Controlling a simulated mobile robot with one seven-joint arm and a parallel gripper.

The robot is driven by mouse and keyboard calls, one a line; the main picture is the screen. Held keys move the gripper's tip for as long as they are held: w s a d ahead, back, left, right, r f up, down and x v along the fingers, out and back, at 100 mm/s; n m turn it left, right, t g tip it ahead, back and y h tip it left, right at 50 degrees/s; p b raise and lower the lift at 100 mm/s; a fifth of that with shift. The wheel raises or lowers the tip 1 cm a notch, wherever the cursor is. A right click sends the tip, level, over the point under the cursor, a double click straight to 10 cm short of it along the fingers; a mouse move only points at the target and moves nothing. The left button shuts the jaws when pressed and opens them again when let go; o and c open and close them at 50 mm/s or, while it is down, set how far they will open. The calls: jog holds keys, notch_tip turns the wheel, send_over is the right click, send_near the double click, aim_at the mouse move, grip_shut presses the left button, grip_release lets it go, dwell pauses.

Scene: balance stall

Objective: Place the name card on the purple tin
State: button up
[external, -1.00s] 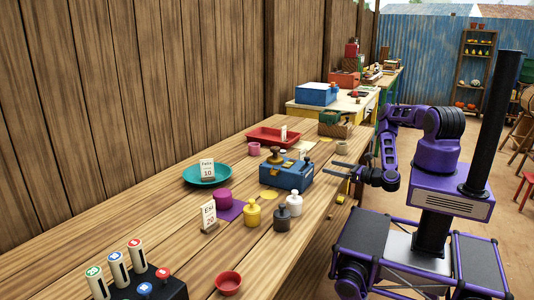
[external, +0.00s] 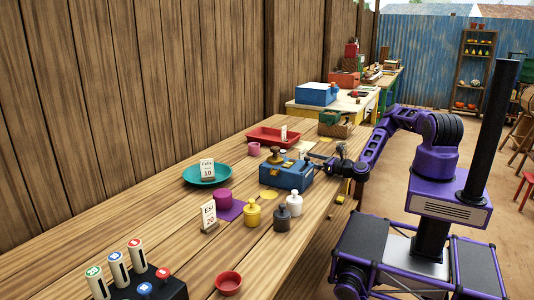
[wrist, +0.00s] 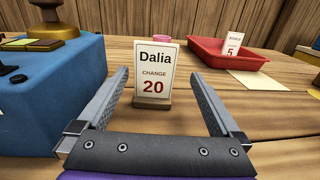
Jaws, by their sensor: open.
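A white name card reading "Dalia, change 20" (wrist: 154,70) stands upright in a brown wooden foot, straight ahead in the wrist view. My gripper (wrist: 160,76) is open, its fingers on either side of the card's line, with nothing held. I cannot tell whether the card is between the fingertips or just beyond them. In the external view my gripper (external: 316,162) is over the table, just right of the blue box; the card is hard to make out there.
The blue box (external: 287,175) with a brass knob stands close left of my gripper. Yellow (external: 253,216), dark grey (external: 282,219) and white (external: 295,204) weights stand in front. Other cards stand on the teal plate (external: 190,180), near the purple mat (external: 209,215) and in the red tray (wrist: 205,52).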

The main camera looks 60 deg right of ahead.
jog(key=shift+w+f, duration=0.1)
jog(key=shift+w, duration=3)
